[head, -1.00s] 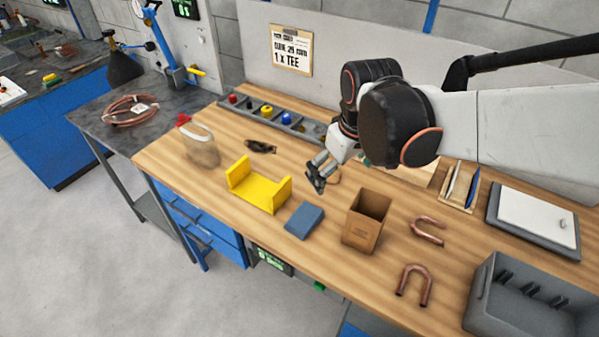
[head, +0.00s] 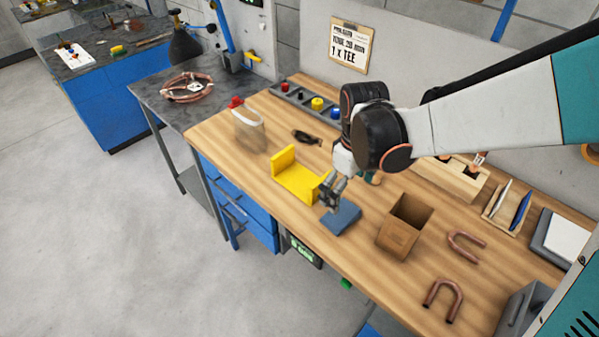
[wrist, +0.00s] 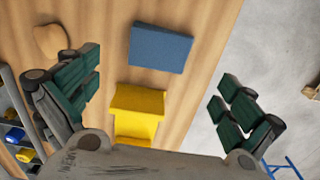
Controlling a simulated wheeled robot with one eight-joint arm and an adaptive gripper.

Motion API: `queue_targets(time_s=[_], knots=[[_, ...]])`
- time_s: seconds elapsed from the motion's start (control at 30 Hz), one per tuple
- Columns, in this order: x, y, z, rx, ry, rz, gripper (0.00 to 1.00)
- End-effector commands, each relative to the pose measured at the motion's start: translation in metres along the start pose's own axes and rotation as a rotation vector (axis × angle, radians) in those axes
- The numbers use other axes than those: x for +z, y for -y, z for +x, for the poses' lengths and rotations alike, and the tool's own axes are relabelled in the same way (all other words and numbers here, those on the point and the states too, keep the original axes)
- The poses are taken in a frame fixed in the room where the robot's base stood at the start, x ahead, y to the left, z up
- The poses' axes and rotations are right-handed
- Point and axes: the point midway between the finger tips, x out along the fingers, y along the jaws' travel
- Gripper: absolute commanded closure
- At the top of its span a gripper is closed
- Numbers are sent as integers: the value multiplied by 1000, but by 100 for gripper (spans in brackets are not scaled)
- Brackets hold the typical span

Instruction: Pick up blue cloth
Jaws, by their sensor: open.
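The blue cloth (head: 342,218) lies flat and folded on the wooden workbench, between the yellow bracket and the cardboard box. It also shows in the wrist view (wrist: 160,48), beyond the yellow bracket. My gripper (head: 329,204) is just above the cloth's upper left edge in the head view and hides a little of it. In the wrist view my gripper (wrist: 160,95) has its fingers wide apart, with nothing between the pads. The cloth lies farther out than the fingertips, apart from them as far as I can tell.
The yellow bracket (head: 297,178) stands close to the cloth and under my gripper in the wrist view. A cardboard box (head: 398,238) stands to the right, with copper bends (head: 441,298) beyond it. The bench strip in front of the cloth is narrow but clear.

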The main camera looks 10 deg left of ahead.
Motion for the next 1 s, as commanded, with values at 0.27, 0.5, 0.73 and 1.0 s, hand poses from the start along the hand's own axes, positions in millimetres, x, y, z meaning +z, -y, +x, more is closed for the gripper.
queue_targets(time_s=[0.27,0.5,0.73,1.0], knots=[[-1,-1,39,0,0,0,0],[-2,0,50,0,-1,1,0],[-4,2,82,0,-1,1,0],[-4,2,91,0,-1,2,0]])
